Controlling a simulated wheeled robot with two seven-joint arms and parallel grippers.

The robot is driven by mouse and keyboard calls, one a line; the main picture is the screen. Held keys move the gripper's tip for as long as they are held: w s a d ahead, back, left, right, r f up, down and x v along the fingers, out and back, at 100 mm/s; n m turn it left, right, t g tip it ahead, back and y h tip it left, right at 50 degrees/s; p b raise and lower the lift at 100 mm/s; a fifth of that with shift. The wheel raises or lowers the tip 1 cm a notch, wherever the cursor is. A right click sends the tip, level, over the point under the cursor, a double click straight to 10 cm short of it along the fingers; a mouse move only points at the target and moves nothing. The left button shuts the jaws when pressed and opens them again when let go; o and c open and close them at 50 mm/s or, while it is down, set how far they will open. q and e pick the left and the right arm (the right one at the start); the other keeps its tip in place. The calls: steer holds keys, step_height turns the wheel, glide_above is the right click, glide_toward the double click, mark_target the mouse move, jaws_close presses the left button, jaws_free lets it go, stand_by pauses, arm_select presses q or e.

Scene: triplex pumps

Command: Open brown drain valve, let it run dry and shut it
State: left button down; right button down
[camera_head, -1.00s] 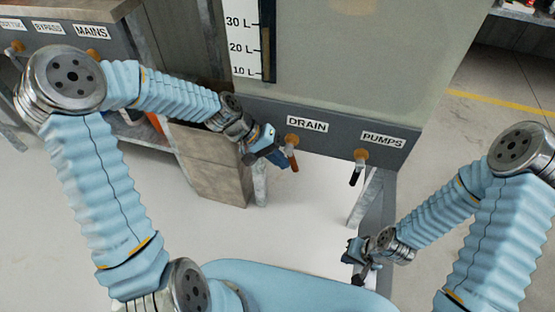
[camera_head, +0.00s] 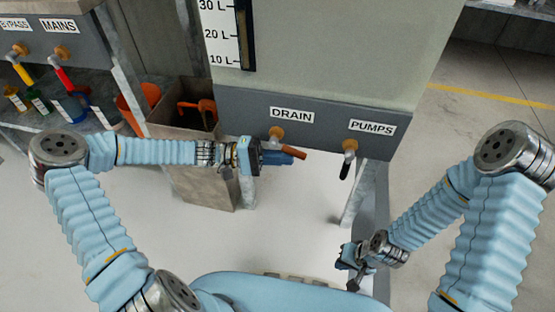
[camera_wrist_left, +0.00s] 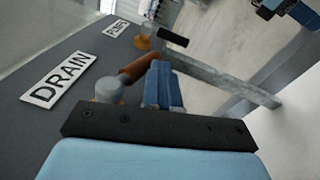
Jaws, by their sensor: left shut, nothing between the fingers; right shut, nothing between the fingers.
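The brown drain valve handle (camera_head: 294,153) sits under the DRAIN label (camera_head: 292,115) on the tank's grey front panel. It points to the right and slightly down from its orange-brown fitting (camera_head: 277,133). My left gripper (camera_head: 284,157) is shut and empty, with its blue fingers right beside the handle. In the left wrist view the brown handle (camera_wrist_left: 139,69) lies against or very near the fingers (camera_wrist_left: 163,86); I cannot tell if they touch. My right gripper (camera_head: 352,258) is shut and empty, low and away from the panel. No water outflow is visible.
The pumps valve with a black handle (camera_head: 347,163) hangs to the right under its PUMPS label (camera_head: 372,127). An open brown bin (camera_head: 200,180) holding orange-brown items stands behind my left arm. Yellow (camera_head: 22,71) and red (camera_head: 64,78) handles are at far left.

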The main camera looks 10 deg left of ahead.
arm_select(q)
steer(key=shift+d+r+h+p, duration=0.15)
steer(key=shift+d+r+h, duration=0.15)
steer(key=shift+h, duration=0.3)
steer(key=shift+d+r+h+p, duration=0.2)
steer(key=shift+d+h, duration=0.1)
steer(key=shift+h, duration=0.3)
arm_select(e)
steer(key=shift+r, duration=0.25)
